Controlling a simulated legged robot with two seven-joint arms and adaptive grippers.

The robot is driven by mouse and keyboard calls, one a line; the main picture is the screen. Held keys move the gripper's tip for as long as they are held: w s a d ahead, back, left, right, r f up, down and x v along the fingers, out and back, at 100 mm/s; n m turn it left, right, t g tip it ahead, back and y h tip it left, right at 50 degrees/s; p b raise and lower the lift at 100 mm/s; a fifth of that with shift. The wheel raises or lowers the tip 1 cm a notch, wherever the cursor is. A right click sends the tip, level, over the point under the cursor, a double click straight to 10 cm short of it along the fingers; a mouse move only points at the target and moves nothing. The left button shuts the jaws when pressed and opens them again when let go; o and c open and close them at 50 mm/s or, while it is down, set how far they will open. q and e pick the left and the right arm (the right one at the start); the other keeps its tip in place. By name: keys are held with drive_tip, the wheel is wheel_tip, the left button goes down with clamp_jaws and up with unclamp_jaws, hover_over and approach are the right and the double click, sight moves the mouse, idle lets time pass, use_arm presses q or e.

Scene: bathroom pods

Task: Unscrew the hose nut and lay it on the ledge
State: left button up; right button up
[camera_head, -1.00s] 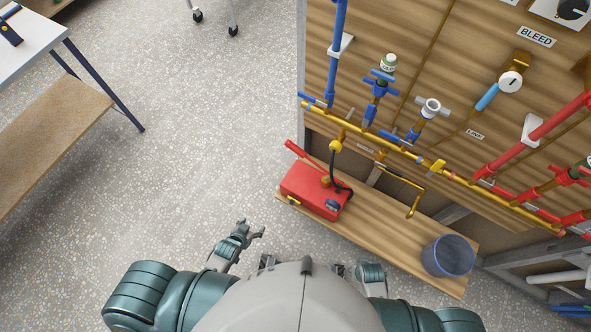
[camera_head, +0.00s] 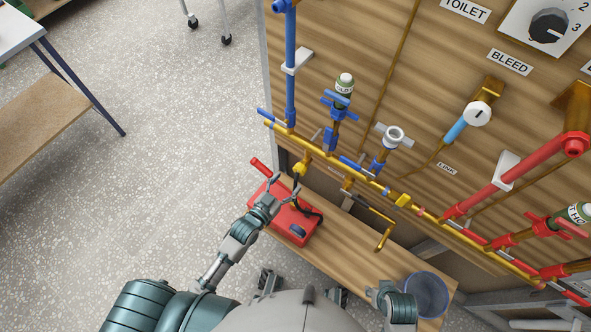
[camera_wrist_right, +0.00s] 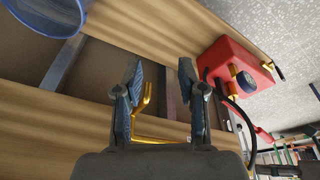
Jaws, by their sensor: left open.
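The hose nut (camera_head: 300,168) is a small yellow fitting at the top of the black hose, under the brass pipe. The hose runs down to a red pump box (camera_head: 298,229) on the wooden ledge (camera_head: 350,257). My left gripper (camera_head: 275,188) is open, over the red box and just below and left of the nut; I see no contact with the nut. My right gripper (camera_wrist_right: 161,72) is open and empty in the right wrist view, its fingers apart. The red box also shows there (camera_wrist_right: 225,60), right of the fingers.
A clear blue bucket (camera_head: 425,294) stands at the right end of the ledge. A bent brass spout (camera_head: 382,238) hangs over the middle. Blue, brass and red pipes with valves cover the panel above. Bare ledge lies between box and bucket.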

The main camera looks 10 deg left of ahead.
sight(299, 174)
use_arm(q)
drive_tip(key=x, duration=0.4)
drive_tip(key=a+b+x, duration=0.1)
drive_tip(key=x, duration=0.2)
drive_tip(key=shift+w+f, duration=0.1)
drive_tip(key=shift+d, duration=1.2)
drive_tip(key=c, duration=0.6)
drive_tip(key=shift+d, duration=0.15)
drive_tip(key=c, duration=0.6)
drive_tip(key=shift+a, duration=0.7)
drive_tip(key=shift+n+p, duration=0.35)
drive_tip(key=shift+n, duration=0.45)
drive_tip(key=shift+d+n+g+h, duration=0.3)
drive_tip(key=shift+d+n, duration=0.15)
drive_tip(key=shift+n, duration=0.15)
drive_tip(key=shift+a+f, duration=0.1)
drive_tip(key=shift+a, duration=0.15)
drive_tip(key=shift+n, duration=0.6)
drive_tip(key=shift+n+h, duration=0.3)
drive_tip(key=shift+n, duration=0.3)
drive_tip(key=shift+s+d+n, duration=0.2)
drive_tip(key=shift+n, duration=0.2)
use_arm(e)
drive_tip(key=w+t, duration=0.2)
drive_tip(key=w, duration=0.1)
drive_tip(key=w+a+r+t, duration=0.1)
drive_tip(key=w, duration=0.1)
drive_tip(key=shift+w+r+y, duration=0.1)
drive_tip(key=shift+w+y, duration=0.1)
drive_tip(key=shift+y, duration=0.2)
